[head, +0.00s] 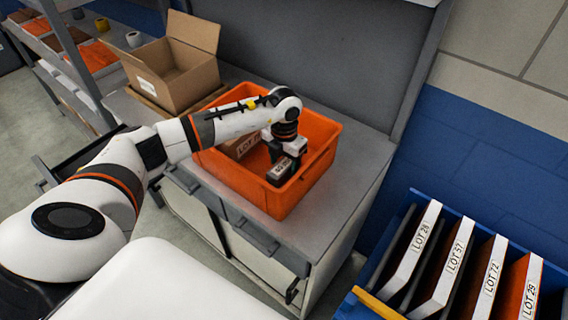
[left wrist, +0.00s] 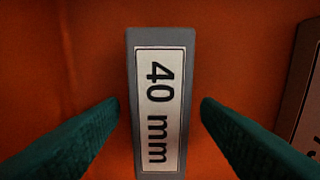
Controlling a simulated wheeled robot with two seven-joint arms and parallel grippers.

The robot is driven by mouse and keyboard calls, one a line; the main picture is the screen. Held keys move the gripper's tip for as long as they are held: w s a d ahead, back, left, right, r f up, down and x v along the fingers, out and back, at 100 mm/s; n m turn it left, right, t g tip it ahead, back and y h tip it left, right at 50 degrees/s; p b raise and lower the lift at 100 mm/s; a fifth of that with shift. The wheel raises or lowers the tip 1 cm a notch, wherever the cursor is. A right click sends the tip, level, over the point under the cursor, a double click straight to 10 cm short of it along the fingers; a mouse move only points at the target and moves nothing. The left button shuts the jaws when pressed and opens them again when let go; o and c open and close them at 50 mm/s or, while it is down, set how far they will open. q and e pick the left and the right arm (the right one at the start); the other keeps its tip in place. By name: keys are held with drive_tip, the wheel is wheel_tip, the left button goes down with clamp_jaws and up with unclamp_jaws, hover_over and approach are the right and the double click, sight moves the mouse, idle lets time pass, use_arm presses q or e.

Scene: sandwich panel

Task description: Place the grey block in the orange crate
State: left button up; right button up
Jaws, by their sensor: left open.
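The grey block (left wrist: 160,32) has a white label reading "40 mm" and lies inside the orange crate (head: 238,177), which stands on the grey cabinet top. The block (head: 280,170) also shows in the head view just under my left gripper (head: 286,160). In the left wrist view my left gripper (left wrist: 160,103) is open, with one dark green finger on each side of the block and a visible gap at both sides. The crate's orange floor shows around the block. My right gripper is not in view.
An open cardboard box (head: 170,85) stands behind left. A blue rack (head: 375,262) of LOT panels is at lower right. The cabinet top right of the crate (head: 350,165) is clear.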

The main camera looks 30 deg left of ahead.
sight(284, 164)
use_arm(q)
wheel_tip(284, 164, up, 11)
drive_tip(key=b, duration=0.3)
idle(0.4)
